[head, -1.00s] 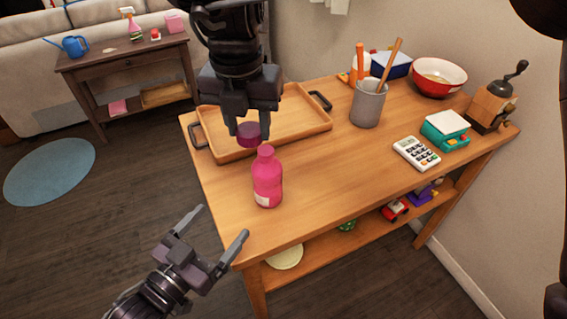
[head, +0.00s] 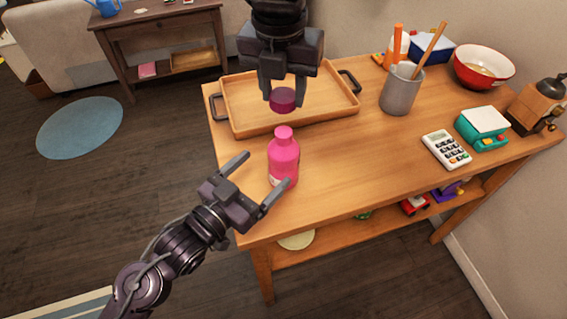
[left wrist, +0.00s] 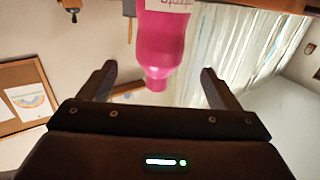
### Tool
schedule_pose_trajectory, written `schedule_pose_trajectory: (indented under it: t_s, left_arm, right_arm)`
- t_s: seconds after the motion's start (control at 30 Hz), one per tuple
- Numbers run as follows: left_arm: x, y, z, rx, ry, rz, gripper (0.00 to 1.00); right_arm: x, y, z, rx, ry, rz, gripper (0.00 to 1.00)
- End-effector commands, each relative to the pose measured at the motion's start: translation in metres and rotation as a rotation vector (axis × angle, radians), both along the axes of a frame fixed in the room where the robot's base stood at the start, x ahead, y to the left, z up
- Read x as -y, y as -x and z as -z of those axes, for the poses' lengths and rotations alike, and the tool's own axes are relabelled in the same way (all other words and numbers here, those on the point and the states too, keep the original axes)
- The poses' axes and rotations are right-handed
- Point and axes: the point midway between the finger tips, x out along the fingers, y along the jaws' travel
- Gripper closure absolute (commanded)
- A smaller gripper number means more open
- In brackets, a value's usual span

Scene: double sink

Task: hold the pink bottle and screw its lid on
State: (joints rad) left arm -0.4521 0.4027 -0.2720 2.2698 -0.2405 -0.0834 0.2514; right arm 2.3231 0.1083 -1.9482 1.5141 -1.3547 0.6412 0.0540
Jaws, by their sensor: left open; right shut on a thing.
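The pink bottle (head: 284,158) stands upright on the wooden table (head: 340,165) near its front left edge, its neck bare. My left gripper (head: 259,173) is open, with its fingers pointing at the bottle; one fingertip overlaps the bottle's lower part in the head view. In the left wrist view the bottle (left wrist: 163,45) appears upside down, centred between and beyond the open fingers. My right gripper (head: 283,98) is shut on the dark purple lid (head: 282,101) and holds it above and slightly behind the bottle's neck, apart from it.
A wooden tray (head: 240,124) with dark handles lies behind the bottle. The table between bottle and calculator is clear.

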Motion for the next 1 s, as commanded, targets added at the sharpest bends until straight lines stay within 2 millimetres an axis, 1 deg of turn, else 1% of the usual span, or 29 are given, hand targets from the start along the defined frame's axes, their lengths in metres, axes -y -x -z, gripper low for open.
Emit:
schedule_pose_trajectory:
  t_s: [0.03, 0.2, 0.4, 0.57, 0.83, 0.87, 1.0]
  left_arm:
    - [0.007, -0.009, -0.002, 0.005, 0.003, 0.000, 0.16]
    - [0.027, -0.033, -0.002, 0.002, 0.003, 0.001, 0.16]
    - [0.042, -0.052, -0.001, 0.002, 0.001, 0.001, 0.16]
    - [0.047, -0.057, 0.000, 0.000, 0.000, 0.001, 0.16]
    - [0.047, -0.058, 0.000, -0.001, -0.001, 0.001, 0.16]
    - [0.047, -0.058, 0.000, -0.001, -0.001, 0.001, 0.17]
    - [0.047, -0.058, 0.000, -0.001, -0.001, 0.001, 0.35]
  right_arm:
    - [0.000, 0.000, 0.000, 0.000, 0.000, 0.000, 0.81]
    - [0.000, 0.000, 0.000, 0.000, 0.000, 0.000, 0.81]
    - [0.000, 0.000, 0.000, 0.000, 0.000, 0.000, 0.81]
    - [0.000, 0.000, 0.000, 0.000, 0.000, 0.000, 0.81]
    - [0.000, 0.000, 0.000, 0.000, 0.000, 0.000, 0.81]
    - [0.000, 0.000, 0.000, 0.000, 0.000, 0.000, 0.81]
    - [0.000, 0.000, 0.000, 0.000, 0.000, 0.000, 0.81]
